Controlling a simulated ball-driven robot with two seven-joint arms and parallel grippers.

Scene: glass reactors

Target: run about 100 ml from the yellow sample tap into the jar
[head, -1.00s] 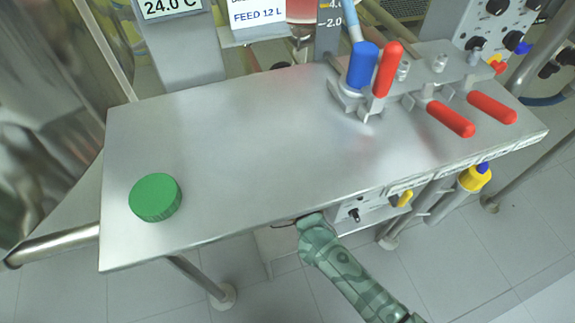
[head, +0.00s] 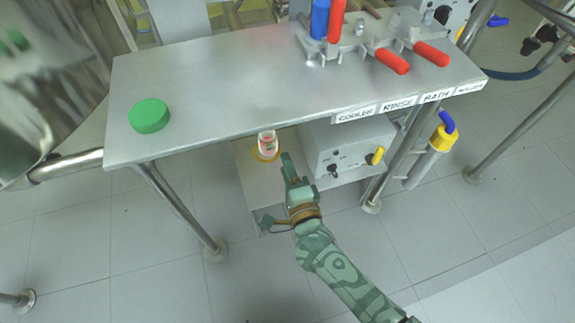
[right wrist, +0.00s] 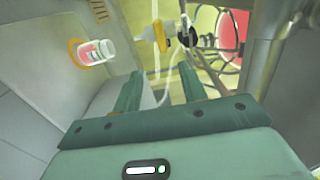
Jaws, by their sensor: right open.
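The jar (head: 267,143) is small and clear with a red-marked label. It stands under the bench edge on a low shelf, with a yellow-orange ring at its base. In the right wrist view the jar (right wrist: 97,52) lies left of the fingers, apart from them. A yellow tap-like fitting (right wrist: 162,36) shows ahead of the fingers there; I cannot tell for sure that it is the sample tap. My right gripper (head: 289,175) is open and empty, just below and right of the jar. It also shows in the right wrist view (right wrist: 160,92). My left gripper is out of view.
A steel bench (head: 220,90) spans above the jar, carrying a green lid (head: 150,116) and red-handled valves (head: 392,61). A grey box (head: 345,145) with a yellow knob (head: 376,156) stands right of the jar. Bench legs (head: 180,208) rise from open tiled floor.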

